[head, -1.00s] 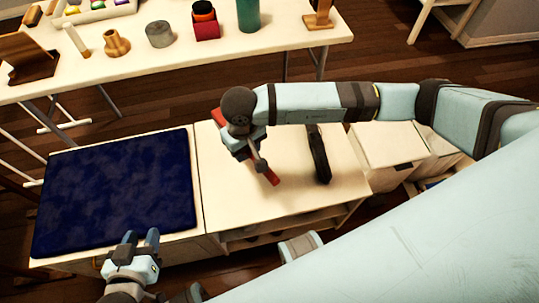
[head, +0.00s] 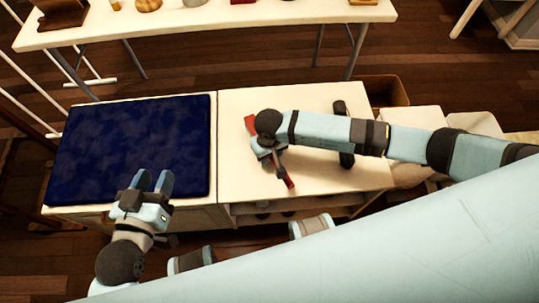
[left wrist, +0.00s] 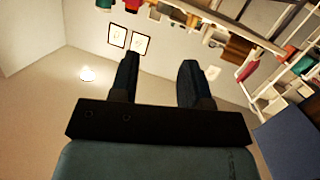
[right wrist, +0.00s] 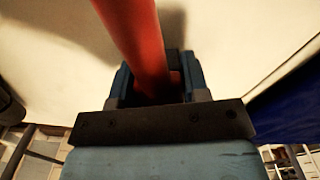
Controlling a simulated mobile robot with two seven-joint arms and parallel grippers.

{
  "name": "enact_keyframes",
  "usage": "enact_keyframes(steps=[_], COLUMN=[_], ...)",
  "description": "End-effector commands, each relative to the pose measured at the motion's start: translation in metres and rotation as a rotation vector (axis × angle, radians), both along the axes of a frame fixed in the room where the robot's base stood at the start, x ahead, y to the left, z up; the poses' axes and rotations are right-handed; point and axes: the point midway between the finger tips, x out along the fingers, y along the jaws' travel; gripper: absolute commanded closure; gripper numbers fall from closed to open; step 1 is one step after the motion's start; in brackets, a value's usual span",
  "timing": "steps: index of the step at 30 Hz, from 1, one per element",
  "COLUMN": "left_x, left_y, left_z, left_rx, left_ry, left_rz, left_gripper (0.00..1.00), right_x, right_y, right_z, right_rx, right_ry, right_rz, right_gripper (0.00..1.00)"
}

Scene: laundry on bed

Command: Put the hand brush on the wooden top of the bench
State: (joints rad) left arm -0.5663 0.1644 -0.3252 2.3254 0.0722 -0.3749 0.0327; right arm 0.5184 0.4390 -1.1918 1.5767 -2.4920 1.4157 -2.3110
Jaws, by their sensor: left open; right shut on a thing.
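The hand brush shows as a red bar (head: 290,183) over the pale wooden top (head: 235,165) of the bench; its bristles are not visible. My right gripper (head: 276,157) is shut on it, and the right wrist view shows its red handle (right wrist: 135,35) between the fingers (right wrist: 153,80). The brush is low over the wood, but I cannot tell whether it touches. My left gripper (head: 153,182) is open and empty near the front edge of the blue cushion (head: 120,140) on the bench's left part; its fingers (left wrist: 157,80) show empty in the left wrist view.
A brown box (head: 385,90) stands beyond the bench's right end. A table (head: 200,22) with several items is behind. The wood's left part is clear.

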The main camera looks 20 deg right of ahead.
Motion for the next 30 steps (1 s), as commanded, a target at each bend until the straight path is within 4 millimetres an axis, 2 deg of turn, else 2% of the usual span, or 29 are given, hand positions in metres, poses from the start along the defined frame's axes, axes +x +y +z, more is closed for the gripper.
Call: enact_keyframes(steps=[1,5,15,16,18,19,30], left_x=[0.002,0.006,0.004,0.004,0.004,0.004,0.005], left_y=[-0.003,-0.007,-0.006,-0.006,-0.006,-0.006,-0.006], left_z=[0.004,0.016,0.011,0.012,0.013,0.013,0.018], left_rx=[-0.013,-0.028,-0.029,-0.031,-0.032,-0.032,-0.021], left_ry=[-0.023,-0.055,-0.051,-0.055,-0.057,-0.057,-0.052], left_rz=[-0.006,-0.012,-0.011,-0.012,-0.011,-0.011,-0.012], left_gripper=[0.57,0.57,0.57,0.57,0.57,0.57,0.57], right_x=[-0.001,0.000,0.000,0.000,0.000,0.000,0.000], right_y=[0.001,0.001,0.000,0.000,0.000,0.000,0.000], right_z=[-0.009,-0.011,-0.015,-0.014,-0.014,-0.014,-0.008], right_rx=[0.001,0.001,0.000,0.000,0.000,0.000,0.001], right_ry=[0.001,-0.001,-0.001,0.000,0.000,0.000,-0.001], right_rz=[-0.001,0.000,0.000,0.000,0.000,0.000,0.000], right_gripper=[0.83,0.83,0.83,0.53,0.37,0.32,0.32])
